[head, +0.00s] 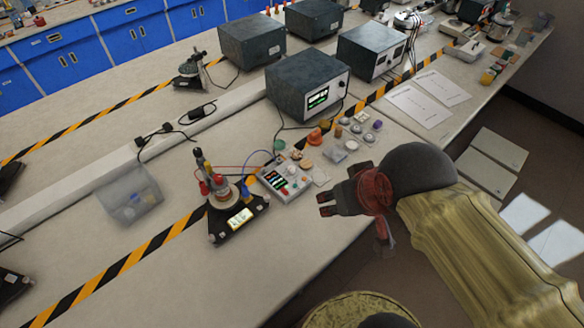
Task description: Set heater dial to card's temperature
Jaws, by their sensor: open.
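My gripper (325,204) is open and empty over the bench's right front edge, its fingers pointing left. To its left, a small light-grey control box (284,180) with dark and red panels stands on the bench, apart from the gripper. It may be the heater, but its dial and any reading are too small to make out. Left of it, a black-based apparatus (224,200) holds upright rods and red and blue parts. A small pale yellow card or label (240,218) lies on its base; its writing is unreadable. I cannot tell which knob is the heater dial.
Dark instrument boxes stand behind, one with a lit green display (318,98). Small coloured parts (352,132) crowd the bench behind my gripper. The front bench (270,265) is clear.

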